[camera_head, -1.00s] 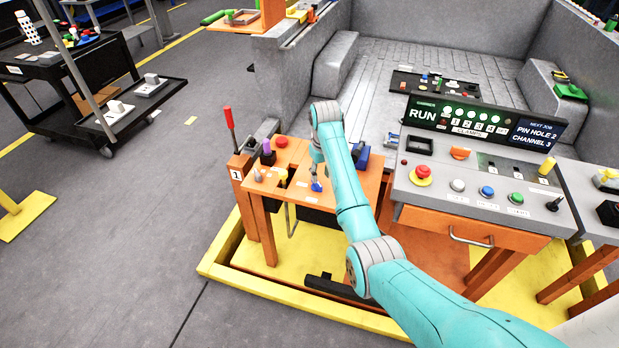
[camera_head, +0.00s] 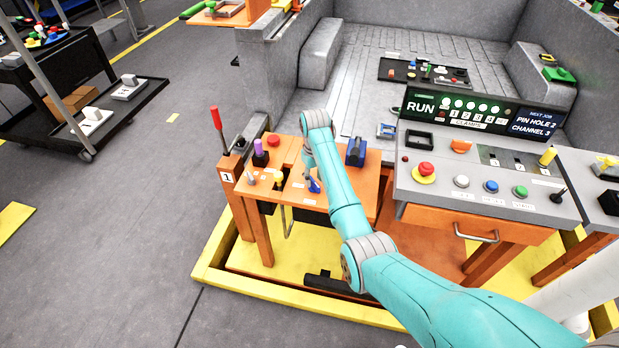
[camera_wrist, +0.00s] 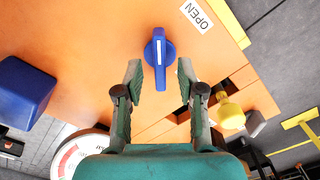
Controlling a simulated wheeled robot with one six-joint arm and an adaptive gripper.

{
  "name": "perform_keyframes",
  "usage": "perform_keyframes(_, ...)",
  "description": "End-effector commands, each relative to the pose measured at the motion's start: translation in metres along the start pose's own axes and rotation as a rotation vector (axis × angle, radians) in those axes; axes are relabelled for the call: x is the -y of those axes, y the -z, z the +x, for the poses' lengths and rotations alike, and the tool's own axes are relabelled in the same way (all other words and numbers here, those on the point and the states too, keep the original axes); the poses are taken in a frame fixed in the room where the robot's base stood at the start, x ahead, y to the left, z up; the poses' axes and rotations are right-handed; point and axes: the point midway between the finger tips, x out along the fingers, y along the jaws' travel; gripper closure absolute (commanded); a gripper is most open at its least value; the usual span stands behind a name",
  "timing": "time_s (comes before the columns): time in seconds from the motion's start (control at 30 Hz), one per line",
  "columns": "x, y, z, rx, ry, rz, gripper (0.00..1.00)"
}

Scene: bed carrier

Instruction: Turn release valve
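My gripper (camera_wrist: 160,72) is open, one finger on each side of the handle's lower part, with visible gaps on both sides. I cannot tell how far the fingertips are above the table. In the head view the valve (camera_head: 314,186) shows beside my wrist, and the fingers are mostly hidden.
A yellow knob (camera_wrist: 230,113) stands close to the right finger. A blue block (camera_wrist: 22,90) and a round gauge (camera_wrist: 82,152) are at the left. A red lever (camera_head: 217,119) and purple knob (camera_head: 258,148) stand on the table's left. The control console (camera_head: 480,185) is to the right.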

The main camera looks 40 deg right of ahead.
Motion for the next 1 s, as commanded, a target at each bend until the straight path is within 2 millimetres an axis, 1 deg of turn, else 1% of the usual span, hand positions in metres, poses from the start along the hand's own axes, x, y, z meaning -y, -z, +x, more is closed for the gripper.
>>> perform_keyframes(0.1, -0.002, -0.006, 0.012, 0.0, 0.0, 0.001, 0.61)
perform_keyframes(0.2, -0.002, -0.008, 0.016, 0.0, 0.0, 0.001, 0.61)
perform_keyframes(0.5, -0.003, -0.008, 0.018, -0.001, 0.0, 0.001, 0.61)
perform_keyframes(0.53, -0.003, -0.008, 0.018, -0.001, 0.0, 0.001, 0.66)
perform_keyframes(0.57, -0.003, -0.008, 0.018, -0.001, 0.0, 0.001, 0.74)
perform_keyframes(0.6, -0.003, -0.008, 0.018, -0.001, 0.0, 0.001, 0.84)
perform_keyframes(0.67, -0.003, -0.008, 0.018, -0.001, 0.0, 0.001, 0.99)
perform_keyframes(1.0, -0.002, -0.008, 0.018, -0.001, 0.0, -0.014, 1.0)
